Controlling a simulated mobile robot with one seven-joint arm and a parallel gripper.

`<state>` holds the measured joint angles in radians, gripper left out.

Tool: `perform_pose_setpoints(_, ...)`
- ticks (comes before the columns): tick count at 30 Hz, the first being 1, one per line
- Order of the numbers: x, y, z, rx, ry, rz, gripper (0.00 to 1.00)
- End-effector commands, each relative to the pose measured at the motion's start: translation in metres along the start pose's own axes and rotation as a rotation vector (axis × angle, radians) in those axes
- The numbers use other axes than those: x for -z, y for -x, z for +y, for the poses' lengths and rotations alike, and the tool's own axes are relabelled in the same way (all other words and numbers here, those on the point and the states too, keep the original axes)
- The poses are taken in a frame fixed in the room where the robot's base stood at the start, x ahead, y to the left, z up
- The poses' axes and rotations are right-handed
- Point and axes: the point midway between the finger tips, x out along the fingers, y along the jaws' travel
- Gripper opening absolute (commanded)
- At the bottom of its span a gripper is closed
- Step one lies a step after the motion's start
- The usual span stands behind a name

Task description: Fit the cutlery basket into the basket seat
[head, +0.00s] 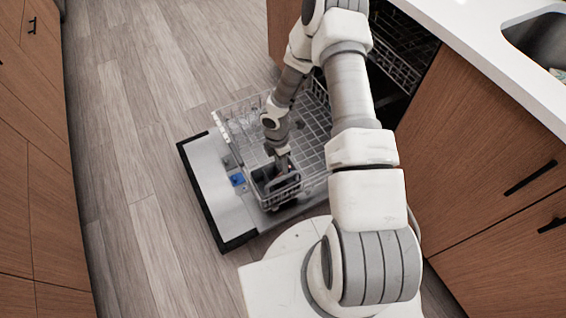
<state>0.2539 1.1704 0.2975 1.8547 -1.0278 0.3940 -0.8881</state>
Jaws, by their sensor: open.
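The cutlery basket (291,193), small and dark grey, shows at the near front corner of the pulled-out dishwasher rack (232,121). My gripper (281,168) is open and points down at the basket, with its fingertips at or just above the basket's top. I cannot tell whether the fingers touch the basket. The basket seat cannot be made out apart from the basket and the rack wires, so I cannot tell whether the basket sits fully in it. My arm covers the right part of the rack.
The dishwasher door (212,192) is folded down flat, with a blue spot (237,179) on it. The dark dishwasher opening (400,60) is behind my arm. Wooden cabinets (480,150) and a white counter (490,60) with a sink stand at right. The floor (130,150) at left is clear.

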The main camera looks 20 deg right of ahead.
Motion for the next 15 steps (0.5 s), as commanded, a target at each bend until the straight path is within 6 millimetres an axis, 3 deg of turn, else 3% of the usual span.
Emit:
perform_pose_setpoints(5, -0.010, 0.029, 0.006, -0.017, -0.051, -0.030, 0.49)
perform_pose_setpoints(15, -0.046, 0.151, 0.014, -0.110, -0.342, -0.141, 0.49)
